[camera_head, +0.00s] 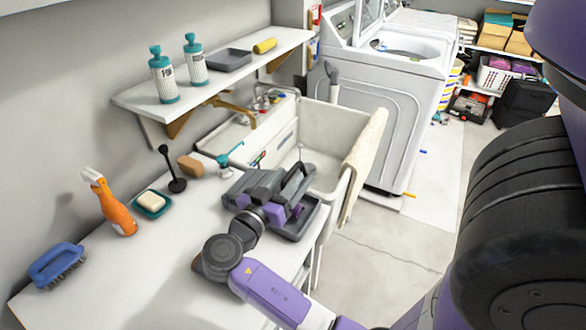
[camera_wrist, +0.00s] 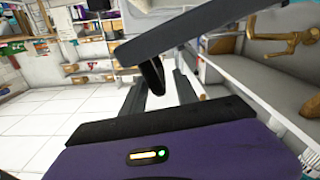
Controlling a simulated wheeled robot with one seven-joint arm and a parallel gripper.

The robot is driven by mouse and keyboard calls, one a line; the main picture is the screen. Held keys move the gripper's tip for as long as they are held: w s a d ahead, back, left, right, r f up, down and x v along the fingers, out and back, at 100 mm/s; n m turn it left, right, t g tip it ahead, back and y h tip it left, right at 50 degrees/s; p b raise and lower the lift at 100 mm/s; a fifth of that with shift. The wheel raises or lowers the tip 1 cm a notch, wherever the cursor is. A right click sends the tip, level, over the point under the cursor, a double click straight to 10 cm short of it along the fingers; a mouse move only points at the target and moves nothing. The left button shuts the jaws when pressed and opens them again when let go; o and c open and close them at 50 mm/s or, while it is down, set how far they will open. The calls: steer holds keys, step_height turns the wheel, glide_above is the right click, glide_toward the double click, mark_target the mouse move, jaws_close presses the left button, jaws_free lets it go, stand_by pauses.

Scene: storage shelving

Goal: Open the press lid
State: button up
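The grey press (camera_head: 262,183) stands on the white counter near its right end, with a dark handle (camera_head: 297,183). Its dark base edge (camera_head: 300,229) shows beyond my gripper. In the wrist view, the grey lid (camera_wrist: 200,32) slants across the top, and the black loop handle (camera_wrist: 153,76) hangs below it. My gripper (camera_wrist: 160,92) has its two fingers apart, with a light gap between them. The handle shows between or just beyond the fingertips; contact is unclear. In the head view my gripper (camera_head: 275,213) is at the press and hides part of it. The lid's exact angle is unclear.
The white counter (camera_head: 160,255) holds a blue brush (camera_head: 57,265), orange spray bottle (camera_head: 115,208), soap dish (camera_head: 152,205) and black stand (camera_head: 174,172). A sink (camera_head: 325,165) with a towel (camera_head: 362,160) lies behind the press. A wall shelf (camera_head: 215,82) holds bottles.

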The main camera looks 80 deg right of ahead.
mark_target(298, 165)
steer(key=shift+x, duration=1.55)
steer(key=shift+c, duration=0.3)
steer(key=c, duration=0.7)
jaws_close()
steer(key=shift+w, duration=0.15)
